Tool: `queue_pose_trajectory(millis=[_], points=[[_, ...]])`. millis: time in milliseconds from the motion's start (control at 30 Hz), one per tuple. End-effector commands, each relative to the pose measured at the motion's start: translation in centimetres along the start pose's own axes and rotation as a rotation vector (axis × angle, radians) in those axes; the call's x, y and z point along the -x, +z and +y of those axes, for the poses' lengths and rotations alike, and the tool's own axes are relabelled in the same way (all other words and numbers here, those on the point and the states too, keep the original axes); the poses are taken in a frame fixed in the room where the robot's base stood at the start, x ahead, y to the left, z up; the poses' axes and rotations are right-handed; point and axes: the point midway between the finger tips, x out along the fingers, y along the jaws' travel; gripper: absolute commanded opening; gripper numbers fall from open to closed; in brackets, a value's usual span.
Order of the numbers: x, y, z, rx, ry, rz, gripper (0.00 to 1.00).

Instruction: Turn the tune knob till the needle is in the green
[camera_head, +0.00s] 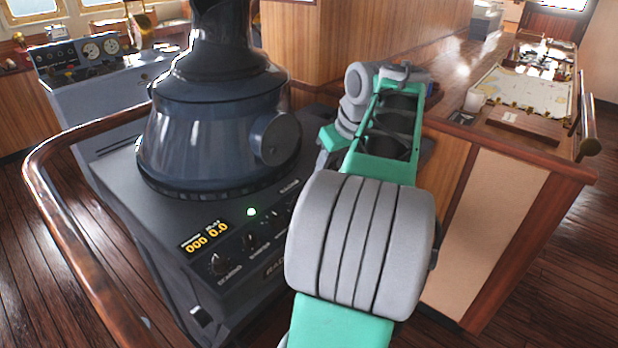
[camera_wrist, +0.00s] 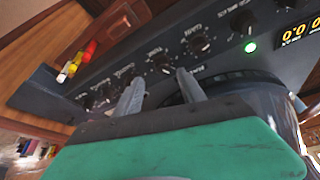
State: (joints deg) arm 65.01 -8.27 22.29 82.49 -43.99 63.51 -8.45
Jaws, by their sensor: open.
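My gripper (camera_wrist: 160,74) is open and empty in the wrist view, its two grey fingers pointing at a dark sloping panel. A black knob (camera_wrist: 162,62) lies just beyond and between the fingertips. Its label is too blurred to read surely, so I cannot tell if it is the tune knob or if the fingers touch it. More black knobs sit along the row, one at the upper right (camera_wrist: 200,45) and several at the lower left. In the head view my arm hides the gripper and the right part of the panel. No needle or green band shows on this panel.
A lit green lamp (camera_head: 251,211) and an amber number display (camera_head: 206,237) sit on the panel. The big dark radar hood (camera_head: 200,140) rises behind it. Red, yellow and white buttons (camera_wrist: 77,59) show in the wrist view. A wooden handrail (camera_head: 50,165) curves around the console's left.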

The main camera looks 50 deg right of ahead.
Motion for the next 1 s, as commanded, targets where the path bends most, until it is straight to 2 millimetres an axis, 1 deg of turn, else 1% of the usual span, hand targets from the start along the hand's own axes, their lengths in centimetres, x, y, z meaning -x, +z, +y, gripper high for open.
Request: queue_pose_trajectory(millis=[33,200,300,367,467,633,833,1000], points=[[-1.4,0.0,-0.3,0.004,-0.006,-0.002,0.47],[-4.7,-0.6,-1.5,0.014,0.002,-0.007,0.47],[-6.1,-1.0,-2.4,0.017,0.010,-0.010,0.47],[-6.7,-1.1,-2.8,0.017,0.014,-0.013,0.47],[-7.0,-1.3,-3.1,0.017,0.020,-0.013,0.47],[-6.8,-1.2,-2.8,0.014,0.020,-0.012,0.47],[-6.8,-1.0,-2.3,0.011,0.016,-0.010,0.31],[-6.7,-1.1,-2.4,0.011,0.017,-0.010,0.17]])
